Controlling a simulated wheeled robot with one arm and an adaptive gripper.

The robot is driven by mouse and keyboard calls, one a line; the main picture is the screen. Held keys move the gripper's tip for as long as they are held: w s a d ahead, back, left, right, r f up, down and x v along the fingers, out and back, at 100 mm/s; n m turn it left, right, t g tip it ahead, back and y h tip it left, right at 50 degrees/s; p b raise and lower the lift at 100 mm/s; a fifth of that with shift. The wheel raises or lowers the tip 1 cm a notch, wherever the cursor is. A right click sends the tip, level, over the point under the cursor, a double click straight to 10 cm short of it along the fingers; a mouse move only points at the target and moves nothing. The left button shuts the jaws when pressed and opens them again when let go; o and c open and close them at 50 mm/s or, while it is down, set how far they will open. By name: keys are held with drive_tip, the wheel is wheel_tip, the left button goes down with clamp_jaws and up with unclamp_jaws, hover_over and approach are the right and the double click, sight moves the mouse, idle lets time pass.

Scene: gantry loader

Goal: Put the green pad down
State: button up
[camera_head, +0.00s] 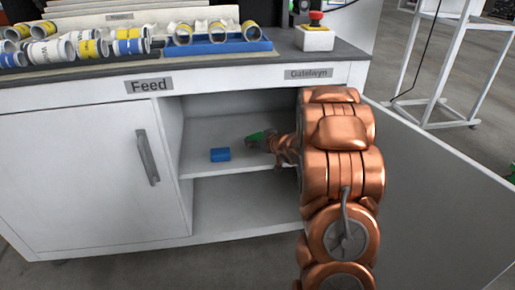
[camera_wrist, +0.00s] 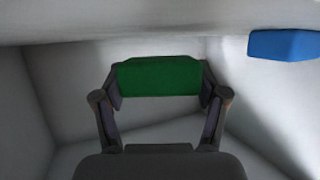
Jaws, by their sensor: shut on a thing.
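The green pad (camera_wrist: 158,78) is held between the two fingers of my gripper (camera_wrist: 160,82), seen in the wrist view. In the head view the green pad (camera_head: 257,136) shows at the end of my copper arm, inside the open cabinet compartment above the middle shelf (camera_head: 205,165). My gripper is shut on the pad. I cannot tell whether the pad touches the shelf. A blue block (camera_head: 220,154) lies on the same shelf, left of the pad; it also shows at the upper right of the wrist view (camera_wrist: 284,45).
The cabinet's right door (camera_head: 440,190) stands open; the left door (camera_head: 75,175) is closed. On the countertop are a blue tray (camera_head: 220,47) with ringed parts, several loose cylinders and a red button box (camera_head: 316,38). The shelf's front left is clear.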

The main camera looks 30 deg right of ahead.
drive_tip(key=shift+f, duration=1.1)
drive_tip(key=shift+f, duration=0.1)
drive_tip(key=o, duration=1)
drive_tip(key=shift+s+r, duration=0.1)
drive_tip(key=shift+r, duration=0.1)
drive_tip(key=p+v, duration=0.3)
drive_tip(key=v, duration=0.8)
drive_tip(key=shift+s+a+r+p, duration=0.1)
drive_tip(key=shift+s+r+p, duration=0.05)
drive_tip(key=shift+s+p, duration=0.2)
